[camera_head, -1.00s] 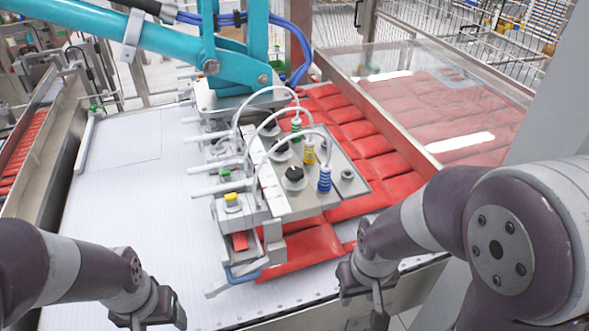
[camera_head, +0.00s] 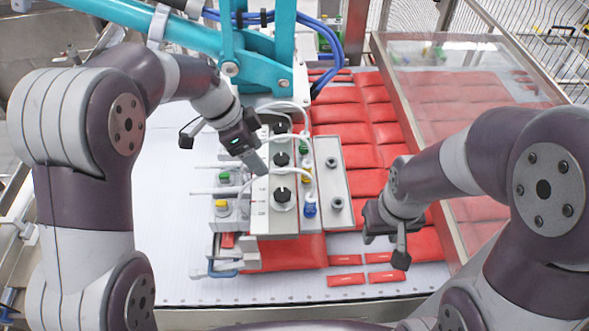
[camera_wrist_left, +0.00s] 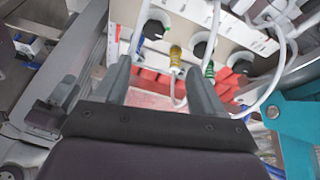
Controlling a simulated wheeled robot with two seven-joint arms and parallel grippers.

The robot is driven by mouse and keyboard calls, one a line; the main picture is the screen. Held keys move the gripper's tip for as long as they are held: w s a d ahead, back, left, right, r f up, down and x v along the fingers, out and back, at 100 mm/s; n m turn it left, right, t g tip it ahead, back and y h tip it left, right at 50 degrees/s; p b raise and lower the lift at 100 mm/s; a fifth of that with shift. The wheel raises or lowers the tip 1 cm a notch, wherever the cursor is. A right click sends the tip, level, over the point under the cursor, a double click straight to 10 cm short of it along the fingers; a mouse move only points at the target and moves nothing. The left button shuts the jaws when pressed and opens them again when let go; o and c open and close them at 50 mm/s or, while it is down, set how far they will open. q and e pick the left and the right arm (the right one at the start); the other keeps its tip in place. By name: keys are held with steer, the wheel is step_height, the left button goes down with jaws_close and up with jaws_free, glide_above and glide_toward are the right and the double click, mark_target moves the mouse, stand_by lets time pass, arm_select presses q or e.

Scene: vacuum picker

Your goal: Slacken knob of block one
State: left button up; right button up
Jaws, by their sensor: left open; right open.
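The picker head carries a row of pale blocks with three black round knobs: a near knob (camera_head: 282,194), a middle knob (camera_head: 281,159) and a far knob (camera_head: 280,128). No label tells me which block is block one. My left gripper (camera_head: 250,157) is over the left side of the blocks, near the middle knob, open and empty. In the left wrist view its two fingers (camera_wrist_left: 160,72) are apart, with the knobs (camera_wrist_left: 199,48) beyond the fingertips. My right gripper (camera_head: 386,238) is open and empty, right of the head, above the red packs.
White hoses arch over the blocks to blue (camera_head: 310,209), yellow and green fittings beside the knobs. A teal arm (camera_head: 180,38) crosses behind. Red packs (camera_head: 360,120) lie right of the head. The white belt (camera_head: 170,220) is clear at left.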

arm_select(q)
steer(key=m, duration=0.1)
steer(key=m+b, duration=0.1)
steer(key=b, duration=0.6)
glide_toward(282, 193)
steer(key=f, duration=0.2)
steer(key=shift+b+x, duration=0.7)
steer(key=shift+x, duration=0.3)
steer(key=d+f, duration=0.1)
steer(key=d+f+p, duration=0.1)
steer(key=shift+w+d+f+p, duration=0.15)
steer(key=shift+w+f+p, duration=0.1)
steer(key=shift+f+p, duration=0.1)
steer(key=shift+s+a+f, duration=0.25)
steer(key=shift+f, duration=0.05)
steer(key=shift+w+d, duration=0.1)
steer(key=shift+d, duration=0.05)
steer(key=c, duration=1.1)
steer(key=shift+o, duration=0.2)
steer(key=shift+f, duration=0.1)
